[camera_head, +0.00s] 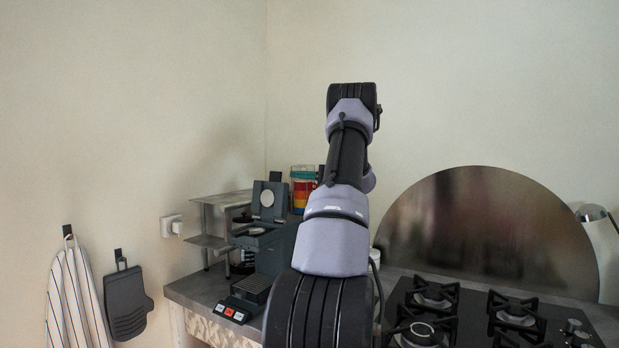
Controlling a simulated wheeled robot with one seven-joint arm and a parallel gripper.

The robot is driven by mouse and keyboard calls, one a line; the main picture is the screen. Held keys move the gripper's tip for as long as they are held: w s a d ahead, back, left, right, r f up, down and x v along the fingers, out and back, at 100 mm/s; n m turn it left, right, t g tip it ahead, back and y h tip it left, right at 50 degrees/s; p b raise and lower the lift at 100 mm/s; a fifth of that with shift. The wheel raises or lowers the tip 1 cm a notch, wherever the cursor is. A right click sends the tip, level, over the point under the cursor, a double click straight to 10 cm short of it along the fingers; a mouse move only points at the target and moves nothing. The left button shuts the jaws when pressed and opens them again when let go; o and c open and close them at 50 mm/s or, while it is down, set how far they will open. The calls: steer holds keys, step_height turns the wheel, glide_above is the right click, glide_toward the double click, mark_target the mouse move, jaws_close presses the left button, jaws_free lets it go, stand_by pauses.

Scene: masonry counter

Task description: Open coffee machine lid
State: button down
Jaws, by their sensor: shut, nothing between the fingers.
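The dark grey coffee machine (272,248) stands on the counter, left of my arm, and my arm covers its right side. Its lid (268,212) stands upright at the top of the machine, with a pale round disc on the face turned toward me. The machine's top below the lid is exposed. My arm rises through the middle of the view and bends away at the top. My gripper does not show; it is out of sight behind my arm or outside the picture.
A grey metal shelf (204,241) stands left of the machine. A colourful striped container (302,192) is behind it. A black gas hob (470,317) and a round dark panel (485,230) are at the right.

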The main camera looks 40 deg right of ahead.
mark_target(278, 182)
steer(key=a, duration=0.4)
steer(key=shift+w+a+r, duration=0.1)
steer(key=shift+a+r, duration=0.3)
steer(key=a+n, duration=0.1)
steer(key=s+a+r+n, duration=0.1)
steer(key=a, duration=0.1)
steer(key=a+n, duration=0.1)
steer(key=shift+s+a+r+g+h, duration=0.25)
steer(key=shift+s+a+g+h, duration=0.05)
steer(key=shift+s+a+g, duration=0.1)
steer(key=shift+s+a+n, duration=0.1)
steer(key=shift+a+n, duration=0.25)
steer(key=shift+n, duration=0.15)
